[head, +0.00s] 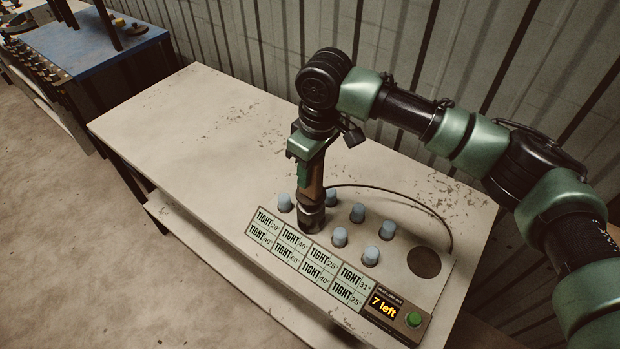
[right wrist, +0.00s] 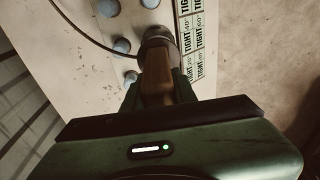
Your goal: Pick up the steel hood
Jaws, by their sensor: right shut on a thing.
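The steel hood (head: 311,217) is a short metal cup at the lower end of a brown handle (right wrist: 157,72), with a thin dark cable running from it. My right gripper (head: 308,178) is shut on the handle from above. The hood is upright, low over the panel (head: 398,262), among the pale blue caps. I cannot tell whether it touches the panel or covers a cap. In the right wrist view the two fingers (right wrist: 160,90) flank the handle, and the hood (right wrist: 157,38) is beyond them. My left gripper is not in view.
Several pale blue caps (head: 371,256) stand on the panel. It has a dark round recess (head: 425,262), rows of "TIGHT" labels (head: 300,260), a display reading "7 left" (head: 384,303) and a green button (head: 414,319). The table's left part (head: 190,125) is clear. A corrugated wall stands behind.

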